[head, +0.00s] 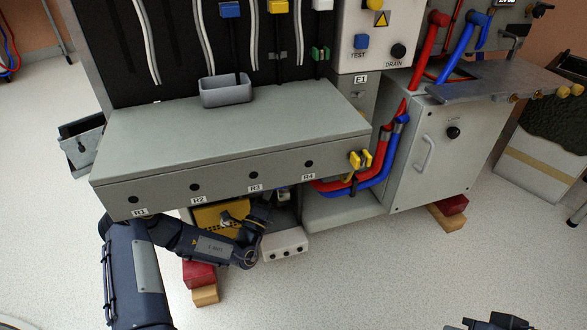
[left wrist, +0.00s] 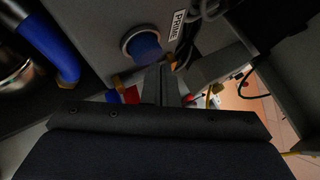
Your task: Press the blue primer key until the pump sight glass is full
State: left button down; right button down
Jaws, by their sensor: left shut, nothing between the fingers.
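The blue primer key (left wrist: 146,46) is a round blue button in a pale ring on a grey panel in the left wrist view. A PRIME label (left wrist: 177,25) is beside it. My left gripper (left wrist: 164,70) is shut and empty, its tips at the key's lower right edge in the picture; I cannot tell whether they touch it. In the head view my left arm reaches under the grey bench, with the gripper (head: 266,198) partly in shadow there. I cannot make out the sight glass. Part of my right gripper (head: 497,322) shows at the bottom edge; its jaws are unclear.
The grey bench (head: 230,130) overhangs my left arm. A yellow box (head: 222,215) and a white block with dark holes (head: 284,247) are close by. Red and blue hoses (head: 372,175) run at the right. A blue pipe (left wrist: 48,40) is left of the key. The front floor is clear.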

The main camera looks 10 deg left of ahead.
pick_arm(q)
jog(key=shift+w+a, duration=0.35)
jog(key=shift+w, duration=0.25)
dwell(0.5)
jog(key=shift+s+d, duration=0.1)
jog(key=shift+s, duration=0.05)
jog(key=shift+s+d+p, duration=0.25)
jog(key=shift+s, duration=0.25)
jog(key=shift+s+d+p, duration=0.2)
jog(key=shift+s+d, duration=0.05)
jog(key=shift+s, duration=0.2)
jog(key=s+d, duration=0.1)
jog(key=s+d+p, duration=0.1)
jog(key=s, duration=0.1)
jog(key=s+p, duration=0.1)
jog(key=s, duration=0.1)
jog(key=shift+s+d, duration=0.15)
jog(key=shift+d, duration=0.25)
dwell(0.3)
